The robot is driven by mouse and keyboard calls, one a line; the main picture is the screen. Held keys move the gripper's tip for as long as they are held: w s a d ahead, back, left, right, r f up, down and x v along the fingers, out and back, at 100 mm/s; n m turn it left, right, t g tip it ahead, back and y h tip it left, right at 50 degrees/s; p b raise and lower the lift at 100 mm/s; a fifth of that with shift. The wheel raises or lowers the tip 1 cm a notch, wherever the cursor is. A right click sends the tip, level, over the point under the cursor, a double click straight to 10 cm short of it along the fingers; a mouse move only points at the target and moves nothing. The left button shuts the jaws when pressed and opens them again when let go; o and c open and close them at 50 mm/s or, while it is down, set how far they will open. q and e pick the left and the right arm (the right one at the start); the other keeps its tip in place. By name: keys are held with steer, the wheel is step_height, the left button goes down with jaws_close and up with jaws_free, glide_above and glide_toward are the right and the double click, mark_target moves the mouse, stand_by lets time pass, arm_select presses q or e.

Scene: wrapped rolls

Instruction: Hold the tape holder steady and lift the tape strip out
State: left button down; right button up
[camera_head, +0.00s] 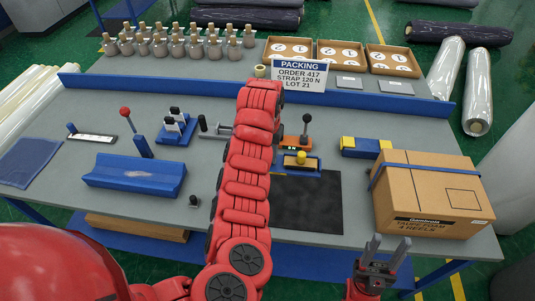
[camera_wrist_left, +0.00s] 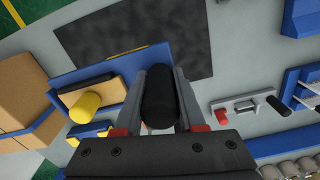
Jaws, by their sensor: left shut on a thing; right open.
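A blue holder (camera_head: 318,163) carries a tan block with a yellow knob (camera_head: 301,157), beside a black mat. The wrist view also shows the holder (camera_wrist_left: 112,67), the tan block (camera_wrist_left: 104,94) and the yellow knob (camera_wrist_left: 85,107). My left gripper (camera_wrist_left: 160,80) is shut on a black rounded handle (camera_wrist_left: 159,100) at one end of the blue holder. My red left arm hides this gripper and handle in the head view. My right gripper (camera_head: 388,246) is open and empty at the table's front edge, apart from the holder. I cannot make out a separate tape strip.
An orange unit (camera_head: 295,141) with a black lever (camera_head: 306,122) stands just behind the holder. A blue cradle (camera_head: 135,175) lies left. The black mat (camera_head: 305,205) is clear.

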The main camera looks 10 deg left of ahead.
arm_select(q)
step_height(320, 180, down, 7)
steer(key=b, duration=0.3)
steer(key=shift+r+b, duration=0.2)
steer(key=shift+b, duration=0.1)
stand_by(1.2)
steer(key=shift+f+b, duration=3.15)
steer(key=shift+f, duration=3.7)
